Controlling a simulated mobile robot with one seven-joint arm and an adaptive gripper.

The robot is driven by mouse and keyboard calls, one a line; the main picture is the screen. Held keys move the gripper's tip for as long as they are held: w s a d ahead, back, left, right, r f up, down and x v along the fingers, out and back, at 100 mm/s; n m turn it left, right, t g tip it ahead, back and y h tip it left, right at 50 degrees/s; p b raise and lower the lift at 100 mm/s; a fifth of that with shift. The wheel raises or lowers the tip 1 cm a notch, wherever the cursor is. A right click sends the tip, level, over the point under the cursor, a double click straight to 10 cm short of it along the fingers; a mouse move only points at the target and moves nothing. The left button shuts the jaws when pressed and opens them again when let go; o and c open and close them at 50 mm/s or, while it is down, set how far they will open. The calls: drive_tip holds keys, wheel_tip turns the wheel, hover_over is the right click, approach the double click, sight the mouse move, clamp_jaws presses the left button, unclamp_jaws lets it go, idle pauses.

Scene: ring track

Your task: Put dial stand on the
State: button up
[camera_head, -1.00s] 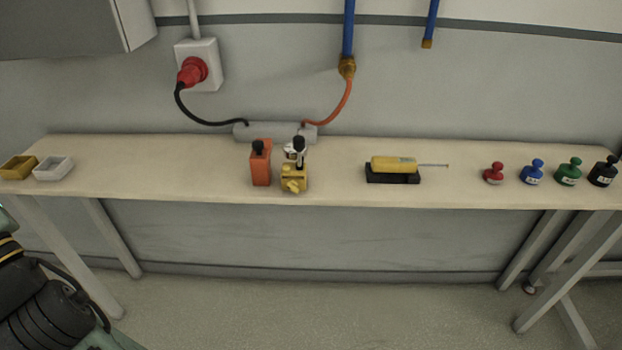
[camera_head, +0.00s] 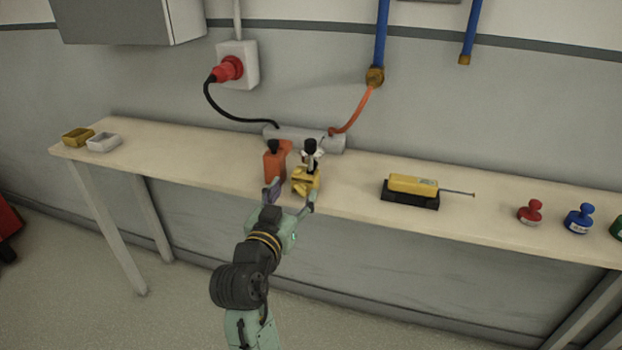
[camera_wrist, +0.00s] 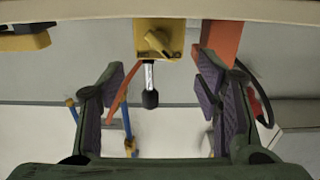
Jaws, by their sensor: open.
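What looks like the dial stand has a yellow base (camera_head: 306,181) with a black-tipped upright and a pale part near its top. It stands upright near the front edge of the bench. In the wrist view, which appears upside down, its yellow base (camera_wrist: 158,36) and metal rod with black knob lie between the finger directions. My gripper (camera_head: 290,196) is open and empty just in front of it. In the wrist view my gripper (camera_wrist: 163,76) has its purple-padded fingers apart, with no visible contact. The task line names no destination.
An orange block (camera_head: 275,166) with a black knob stands close on the left. A yellow tool (camera_head: 413,184) rests on a black block (camera_head: 409,199) at right. Red (camera_head: 530,212) and blue (camera_head: 579,219) knobbed pieces stand farther right. Yellow (camera_head: 78,137) and white (camera_head: 103,142) trays sit at the left end.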

sight(302, 179)
drive_tip(key=x, duration=0.2)
drive_tip(key=shift+w+r, duration=0.1)
drive_tip(key=shift+w, duration=0.2)
drive_tip(key=shift+f+p+x, duration=0.15)
drive_tip(key=shift+p+x, duration=0.45)
drive_tip(key=shift+x, duration=0.85)
drive_tip(key=shift+f+p+x, duration=0.2)
drive_tip(key=shift+p+x, duration=0.4)
drive_tip(key=shift+x, duration=0.9)
drive_tip(key=shift+d, duration=0.2)
drive_tip(key=shift+c, duration=0.5)
clamp_jaws()
drive_tip(key=shift+s, duration=0.1)
drive_tip(key=shift+r, duration=0.2)
